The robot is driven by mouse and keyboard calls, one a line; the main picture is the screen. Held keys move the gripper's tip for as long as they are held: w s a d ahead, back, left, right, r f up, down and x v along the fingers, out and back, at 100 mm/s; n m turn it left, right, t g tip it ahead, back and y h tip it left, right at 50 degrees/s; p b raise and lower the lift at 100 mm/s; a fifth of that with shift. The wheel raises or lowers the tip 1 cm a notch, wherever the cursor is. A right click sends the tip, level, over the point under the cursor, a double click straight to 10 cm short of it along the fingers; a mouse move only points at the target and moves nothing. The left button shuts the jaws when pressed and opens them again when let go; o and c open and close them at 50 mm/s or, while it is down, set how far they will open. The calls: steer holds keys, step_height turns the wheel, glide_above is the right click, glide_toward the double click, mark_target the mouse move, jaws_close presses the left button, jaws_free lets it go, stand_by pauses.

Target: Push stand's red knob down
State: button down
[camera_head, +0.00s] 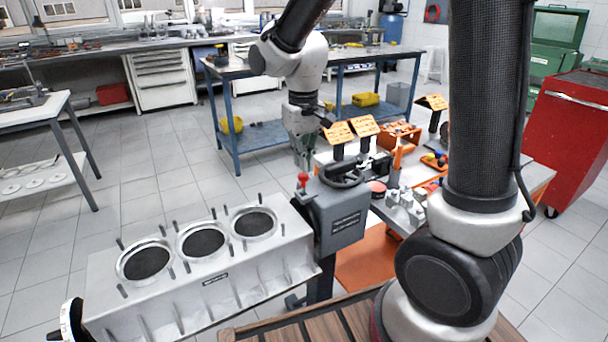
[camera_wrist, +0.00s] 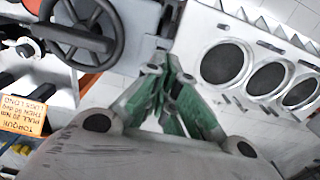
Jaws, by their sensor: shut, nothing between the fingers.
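The red knob (camera_head: 303,178) stands upright on top of the grey stand head (camera_head: 338,217), at its left edge beside the black handwheel (camera_head: 343,174). My gripper (camera_head: 303,165) is shut and empty, pointing down just above or behind the knob; I cannot tell whether it touches. In the wrist view my gripper's green-padded fingers (camera_wrist: 172,85) are together in front of the stand head (camera_wrist: 145,25), and the handwheel (camera_wrist: 85,28) is at upper left. The knob is not visible in the wrist view, perhaps hidden behind the fingers.
The engine block (camera_head: 205,265) with three bores is fixed to the stand's left side, with upright studs on top. A bench (camera_head: 540,172) with tools, parts and orange signs stands close on the right. Open tiled floor (camera_head: 160,190) lies behind the block.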

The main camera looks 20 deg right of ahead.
mark_target(303, 174)
steer(key=shift+f, duration=1.45)
steer(key=shift+r, duration=0.1)
steer(key=shift+r, duration=3.45)
